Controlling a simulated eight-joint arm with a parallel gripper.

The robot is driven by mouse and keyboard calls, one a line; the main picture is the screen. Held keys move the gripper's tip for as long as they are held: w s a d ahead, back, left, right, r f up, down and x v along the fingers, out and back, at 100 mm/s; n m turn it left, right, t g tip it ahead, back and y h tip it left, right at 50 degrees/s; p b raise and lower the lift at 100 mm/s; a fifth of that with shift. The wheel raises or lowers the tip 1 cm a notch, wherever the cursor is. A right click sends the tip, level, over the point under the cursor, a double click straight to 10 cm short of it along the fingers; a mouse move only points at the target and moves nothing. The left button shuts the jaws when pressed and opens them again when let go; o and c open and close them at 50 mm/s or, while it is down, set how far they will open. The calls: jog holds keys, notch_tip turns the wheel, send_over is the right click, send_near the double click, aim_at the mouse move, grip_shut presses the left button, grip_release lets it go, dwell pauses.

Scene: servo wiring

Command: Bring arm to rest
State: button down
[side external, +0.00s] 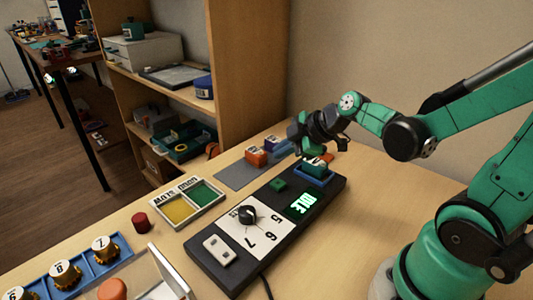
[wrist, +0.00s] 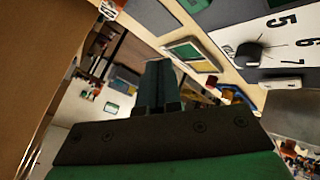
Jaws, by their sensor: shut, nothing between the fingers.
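My arm is green and black. It reaches in from the right in the side external view, and my gripper (side external: 303,138) hangs above the table near the far end of the black panel (side external: 215,262). In the wrist view the two dark fingers of my gripper (wrist: 160,85) lie together, shut and empty. The panel carries a black dial (side external: 248,215) on a white face with numbers and a lit green display (side external: 301,205). A green block (side external: 315,170) sits in a blue holder at its far end, below my gripper.
A tray (side external: 190,206) has yellow and green compartments. A red cylinder (side external: 141,222) and a blue rack (side external: 82,268) of numbered parts stand front left. A wooden shelf (side external: 243,70) rises behind.

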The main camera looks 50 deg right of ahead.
jog(key=shift+s+a+r+m, duration=0.15)
jog(key=shift+s+a+m, duration=0.05)
jog(key=shift+a+m, duration=0.2)
jog(key=s+a+r+m+g+h, duration=0.1)
jog(key=s+a+m, duration=0.3)
jog(key=m, duration=0.6)
jog(key=shift+s+a+r+g+h, duration=0.15)
jog(key=shift+s+r+g+h, duration=0.3)
jog(key=shift+r, duration=0.4)
jog(key=w+d+r+g, duration=0.4)
jog(key=w+g, duration=0.2)
jog(key=g, duration=0.1)
jog(key=shift+w+d+r, duration=0.15)
jog(key=shift+d+r, duration=0.2)
jog(key=shift+d, duration=0.05)
jog(key=shift+f, duration=0.15)
